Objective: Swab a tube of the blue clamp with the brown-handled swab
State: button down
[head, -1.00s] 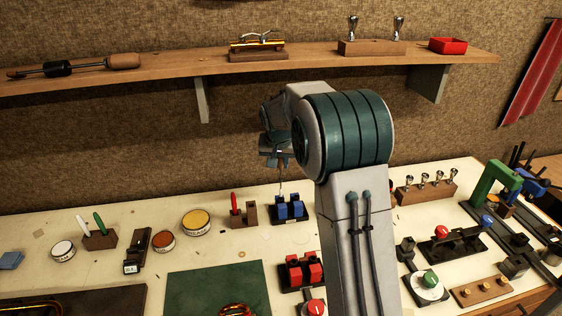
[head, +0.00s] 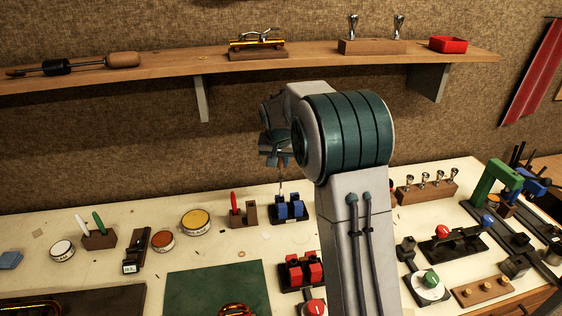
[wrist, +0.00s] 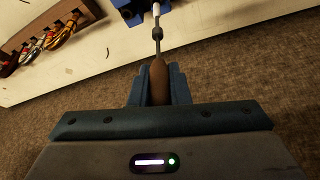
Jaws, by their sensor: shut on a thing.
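My gripper (head: 277,160) is above the far edge of the bench and shut on the brown handle of the swab (wrist: 160,84). The thin rod of the swab runs from the handle to the blue clamp, with a pale end beside or at a tube there. The blue clamp (head: 289,208) stands on a dark base near the back of the bench, and part of it shows at the top of the wrist view (wrist: 127,8). Whether the swab's tip is inside a tube or just over it cannot be told.
A red clamp (head: 301,271) stands in front of the blue one. To the left are a wooden block with a red marker (head: 240,213) and a yellow tin (head: 196,222). A shelf (head: 215,65) runs along the wall behind. A mouthpiece rack (head: 425,191) stands to the right.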

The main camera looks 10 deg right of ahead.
aim_at(281, 177)
jog(key=shift+f, duration=0.15)
jog(key=shift+f+b, duration=2.55)
jog(key=shift+f, duration=0.45)
jog(key=shift+r, duration=0.15)
jog(key=shift+r+p, duration=1.25)
jog(key=shift+r, duration=0.7)
jog(key=shift+f, duration=0.2)
jog(key=shift+f+b, duration=1.65)
jog(key=shift+f, duration=0.25)
jog(key=shift+r, duration=0.15)
